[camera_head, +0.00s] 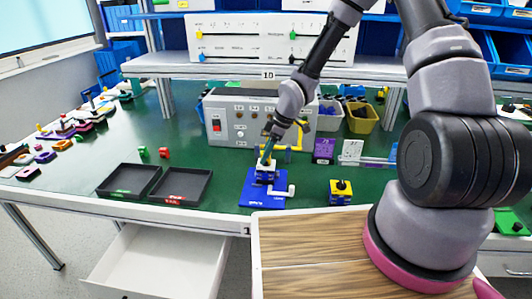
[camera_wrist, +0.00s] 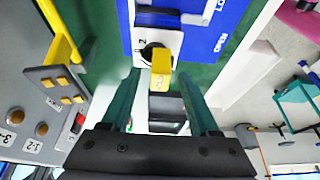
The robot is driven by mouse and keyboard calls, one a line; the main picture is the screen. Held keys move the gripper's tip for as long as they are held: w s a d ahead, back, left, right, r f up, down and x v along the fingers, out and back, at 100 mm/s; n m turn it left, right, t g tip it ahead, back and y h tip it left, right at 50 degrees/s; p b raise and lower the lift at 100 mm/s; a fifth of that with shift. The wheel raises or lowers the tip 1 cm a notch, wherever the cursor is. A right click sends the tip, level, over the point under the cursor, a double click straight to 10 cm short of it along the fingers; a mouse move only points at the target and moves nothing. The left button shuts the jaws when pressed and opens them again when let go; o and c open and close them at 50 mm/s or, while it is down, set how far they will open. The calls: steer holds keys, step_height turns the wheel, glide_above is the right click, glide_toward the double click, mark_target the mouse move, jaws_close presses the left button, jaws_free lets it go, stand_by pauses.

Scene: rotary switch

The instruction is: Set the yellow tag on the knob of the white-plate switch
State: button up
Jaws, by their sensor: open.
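The white-plate switch (camera_wrist: 172,42) stands on a blue board (camera_head: 262,200) in front of me. Its black round knob (camera_wrist: 150,52) shows beside a printed "2" in the wrist view. A yellow piece (camera_wrist: 161,68), which looks like the yellow tag, overlaps the knob at its near side. I cannot tell how firmly it sits there. My gripper (camera_wrist: 165,88) is open, with one green finger on each side of the yellow piece and visible gaps between. In the head view my gripper (camera_head: 266,158) is right at the switch and hides part of it.
A yellow block with a black knob (camera_head: 341,187) stands right of the blue board. A white handle (camera_head: 283,191) lies on the board. A grey control box (camera_head: 235,125) stands behind. Two black trays (camera_head: 183,198) are at left, with free green table between.

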steer(key=v, duration=1)
steer(key=shift+r, duration=0.35)
steer(key=shift+r, duration=0.1)
step_height(320, 180, up, 9)
stand_by(0.3)
steer(key=shift+d, duration=0.15)
